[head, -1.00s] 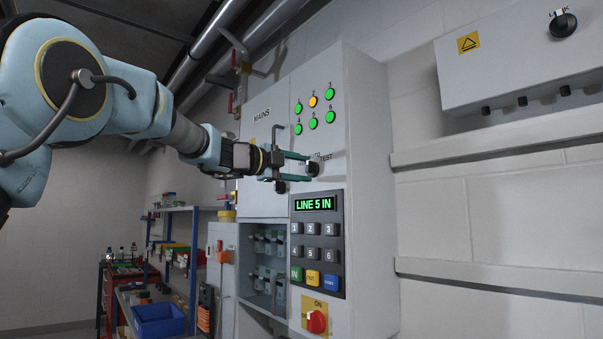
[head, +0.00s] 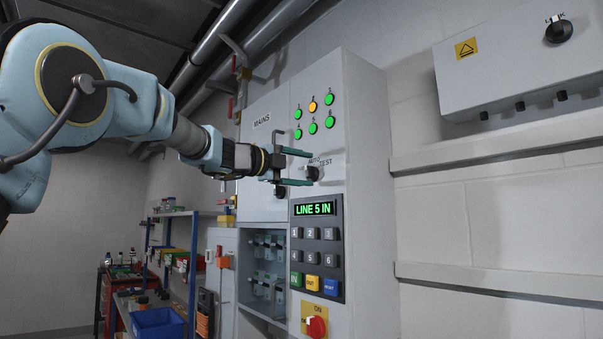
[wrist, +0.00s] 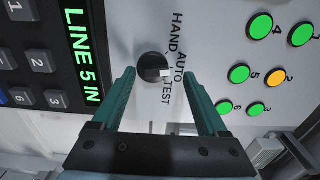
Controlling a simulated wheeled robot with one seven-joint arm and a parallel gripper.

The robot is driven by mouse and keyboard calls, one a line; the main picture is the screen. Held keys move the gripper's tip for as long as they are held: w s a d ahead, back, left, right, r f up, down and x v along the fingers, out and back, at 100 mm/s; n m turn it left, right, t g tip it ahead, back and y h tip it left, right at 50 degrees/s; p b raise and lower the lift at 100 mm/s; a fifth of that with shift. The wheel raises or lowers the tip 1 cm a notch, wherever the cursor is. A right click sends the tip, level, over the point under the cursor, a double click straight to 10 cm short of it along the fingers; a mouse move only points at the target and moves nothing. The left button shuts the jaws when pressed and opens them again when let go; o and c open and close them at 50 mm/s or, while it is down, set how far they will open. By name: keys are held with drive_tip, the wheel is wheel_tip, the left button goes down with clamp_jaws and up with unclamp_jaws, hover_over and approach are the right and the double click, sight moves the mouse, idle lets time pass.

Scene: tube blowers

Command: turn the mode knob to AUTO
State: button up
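The mode knob (head: 312,173) is a small black round knob on the grey cabinet front. In the wrist view the knob (wrist: 152,67) has a white mark on its right side, facing the lettering HAND, AUTO and TEST. The mark points roughly between AUTO and TEST; its exact setting is hard to tell. My gripper (head: 308,168) has two green fingers spread apart, nothing between them held. In the wrist view my gripper (wrist: 160,76) has one fingertip on each side of the knob, with gaps on both sides. Contact is not visible.
A keypad with a green LINE 5 IN display (head: 314,209) sits just below the knob. Several green lamps and a yellow lamp (head: 312,106) are above. A red switch (head: 316,327) is lower down. A grey box (head: 520,70) hangs on the right wall.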

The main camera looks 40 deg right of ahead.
drive_tip(key=shift+w+f, duration=0.25)
drive_tip(key=shift+a, duration=0.25)
drive_tip(key=a+b, duration=0.4)
drive_tip(key=a, duration=0.6)
drive_tip(key=shift+w+a, duration=0.2)
drive_tip(key=shift+w, duration=0.1)
